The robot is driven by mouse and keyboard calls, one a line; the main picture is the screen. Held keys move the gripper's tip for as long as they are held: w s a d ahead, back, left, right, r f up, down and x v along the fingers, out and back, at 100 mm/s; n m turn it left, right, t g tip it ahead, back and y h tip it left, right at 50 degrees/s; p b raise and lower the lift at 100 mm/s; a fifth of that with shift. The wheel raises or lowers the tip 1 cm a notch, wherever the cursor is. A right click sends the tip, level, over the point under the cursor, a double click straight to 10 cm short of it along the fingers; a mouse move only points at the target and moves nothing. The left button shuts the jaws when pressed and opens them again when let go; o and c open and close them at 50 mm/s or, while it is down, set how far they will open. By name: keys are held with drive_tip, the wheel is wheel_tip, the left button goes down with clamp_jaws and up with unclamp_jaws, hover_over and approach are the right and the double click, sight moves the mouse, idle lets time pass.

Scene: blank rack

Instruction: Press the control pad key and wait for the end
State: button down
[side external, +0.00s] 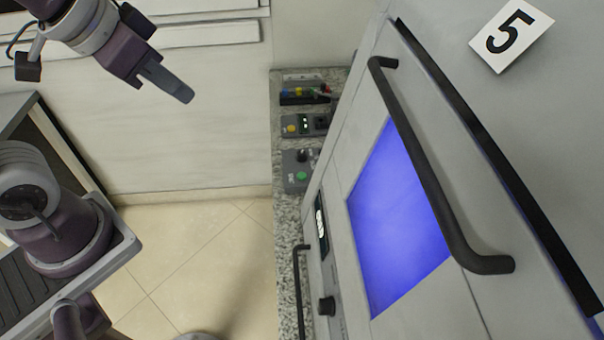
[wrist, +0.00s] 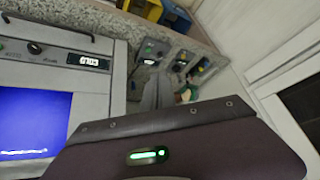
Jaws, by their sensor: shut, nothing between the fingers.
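Three small grey control boxes stand in a row on the speckled counter beside the machine; I cannot tell which is the control pad. The near one (side external: 291,183) has a green button (side external: 302,176) and a black knob. The middle one (side external: 317,127) has a yellow button and small green lights. The far one (side external: 292,98) carries several coloured buttons. My gripper (side external: 182,92) is shut and empty, in the air to the left of the boxes and apart from them.
A large grey machine (side external: 362,175) with a blue-lit window (side external: 398,225) and a protruding black handle (side external: 425,180) fills the right. Its small display (wrist: 94,63) reads "COLD". Yellow and blue bins (wrist: 160,10) stand farther along the counter. The tiled floor (side external: 190,245) is open.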

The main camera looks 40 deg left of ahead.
drive_tip(key=w+f+m, duration=0.2)
drive_tip(key=w+f, duration=0.2)
drive_tip(key=w, duration=0.4)
drive_tip(key=m+t+h, duration=0.2)
drive_tip(key=m+t, duration=0.1)
drive_tip(key=m, duration=0.5)
hover_over(299, 177)
wheel_tip(299, 177, down, 16)
drive_tip(key=shift+f, duration=0.1)
drive_tip(key=shift+f+n, duration=0.1)
drive_tip(key=shift+n, duration=0.2)
drive_tip(key=shift+a+f, duration=0.1)
drive_tip(key=shift+f, duration=4.2)
drive_tip(key=shift+f, duration=0.4)
